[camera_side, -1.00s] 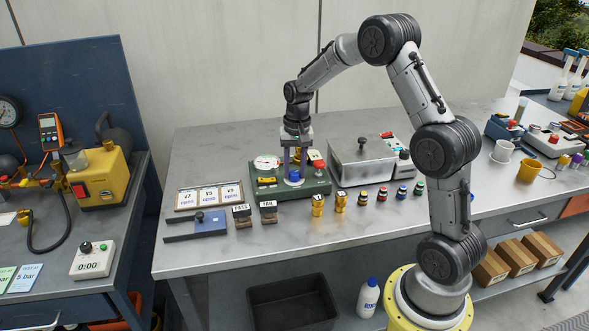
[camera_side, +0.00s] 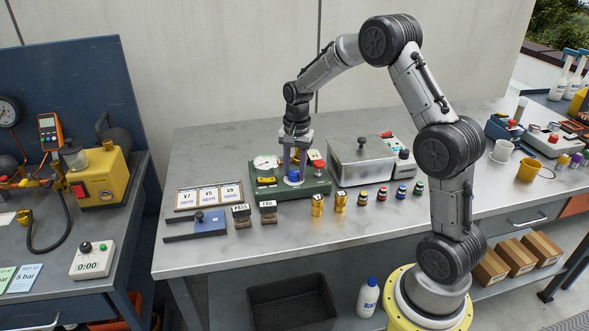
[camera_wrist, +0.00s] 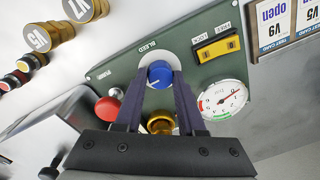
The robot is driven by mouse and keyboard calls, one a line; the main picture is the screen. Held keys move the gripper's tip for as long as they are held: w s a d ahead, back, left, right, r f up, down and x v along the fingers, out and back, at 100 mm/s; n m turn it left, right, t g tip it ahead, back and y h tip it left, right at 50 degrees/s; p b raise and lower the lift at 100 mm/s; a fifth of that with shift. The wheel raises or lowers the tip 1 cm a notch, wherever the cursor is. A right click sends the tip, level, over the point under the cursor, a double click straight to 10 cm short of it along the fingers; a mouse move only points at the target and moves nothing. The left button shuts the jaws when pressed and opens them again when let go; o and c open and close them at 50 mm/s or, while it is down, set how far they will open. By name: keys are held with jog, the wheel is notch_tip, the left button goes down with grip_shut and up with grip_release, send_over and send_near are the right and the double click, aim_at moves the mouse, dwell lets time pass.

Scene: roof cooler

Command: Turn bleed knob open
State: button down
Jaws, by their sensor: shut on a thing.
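The bleed knob (camera_wrist: 159,74) is a round blue knob beside the word BLEED on a green panel (camera_side: 318,188). In the side view the blue knob (camera_side: 293,177) is low between my fingers. My gripper (camera_wrist: 160,80) points down at the panel, its two dark fingers on either side of the knob and shut on it. A white pointer mark shows on the knob's top in the wrist view. The white dial gauge (camera_wrist: 223,99) is close by on the same panel.
The panel also carries a yellow switch (camera_wrist: 217,47) marked LOCK and FREE, a red button (camera_wrist: 108,107) and a brass fitting (camera_wrist: 161,122). A metal lidded box (camera_side: 368,165) stands right of it.

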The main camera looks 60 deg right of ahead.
aim_at(296, 173)
jog(key=c, duration=0.5)
grip_release()
notch_tip(296, 173, up, 14)
jog(key=shift+s, duration=0.25)
jog(key=shift+d, duration=0.1)
